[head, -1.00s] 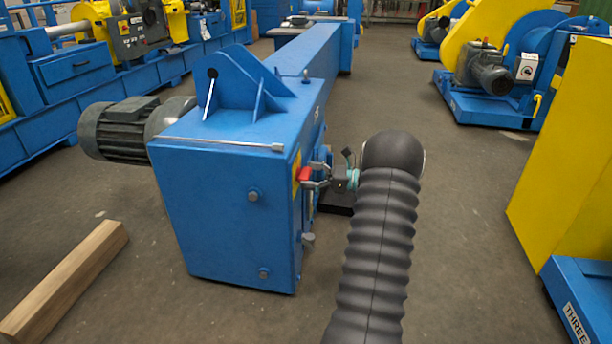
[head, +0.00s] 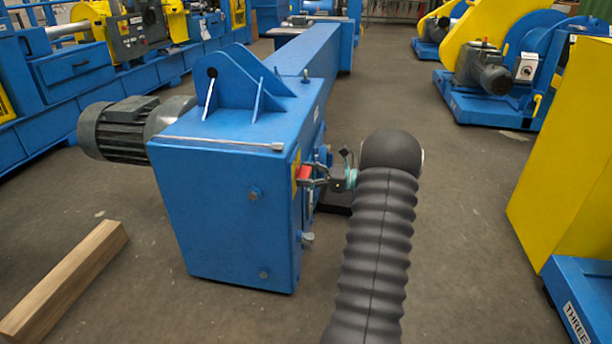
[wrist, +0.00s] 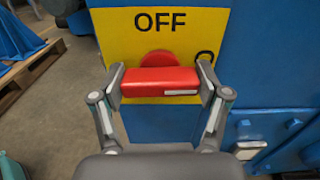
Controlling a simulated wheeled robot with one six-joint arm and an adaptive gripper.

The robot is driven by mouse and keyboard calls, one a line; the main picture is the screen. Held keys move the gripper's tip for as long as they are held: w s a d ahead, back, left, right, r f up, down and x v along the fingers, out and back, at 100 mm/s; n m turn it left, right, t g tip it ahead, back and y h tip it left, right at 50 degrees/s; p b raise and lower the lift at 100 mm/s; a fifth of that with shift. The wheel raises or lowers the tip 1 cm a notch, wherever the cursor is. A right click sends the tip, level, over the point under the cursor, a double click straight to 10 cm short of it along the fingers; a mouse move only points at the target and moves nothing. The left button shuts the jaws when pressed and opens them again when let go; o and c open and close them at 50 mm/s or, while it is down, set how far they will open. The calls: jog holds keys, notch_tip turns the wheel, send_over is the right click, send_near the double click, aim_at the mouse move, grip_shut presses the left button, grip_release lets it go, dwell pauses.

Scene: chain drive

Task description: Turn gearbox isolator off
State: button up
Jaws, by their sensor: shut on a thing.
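The gearbox isolator is a red handle (wrist: 160,82) on a yellow plate (wrist: 118,36) marked OFF. In the wrist view the handle lies level below the OFF lettering, with a red round hub behind it. My gripper (wrist: 160,84) is shut on the handle, one fingertip at each end. A second marking at the plate's right is mostly hidden by a finger. In the head view, my gripper (head: 314,177) reaches from the right to the red handle (head: 304,173) on the side of the blue gearbox housing (head: 220,205).
A grey motor (head: 122,130) sticks out at the housing's left. A wooden beam (head: 65,280) lies on the floor at front left. A yellow and blue machine (head: 570,170) stands at right. The floor between it and my arm is clear.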

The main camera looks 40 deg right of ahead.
jog(key=n+b, duration=0.3)
jog(key=n, duration=0.1)
jog(key=shift+f+b, duration=0.2)
jog(key=shift+b, duration=0.1)
jog(key=n+b, duration=0.3)
jog(key=n, duration=0.2)
jog(key=n+b, duration=0.1)
jog(key=n, duration=0.2)
jog(key=shift+r+n, duration=0.1)
jog(key=shift+n, duration=0.2)
jog(key=n, duration=0.4)
jog(key=shift+a+n, duration=0.1)
jog(key=shift+n, duration=0.3)
jog(key=o, duration=1.2)
jog(key=shift+c, duration=0.2)
jog(key=shift+s, duration=0.15)
jog(key=v, duration=1.2)
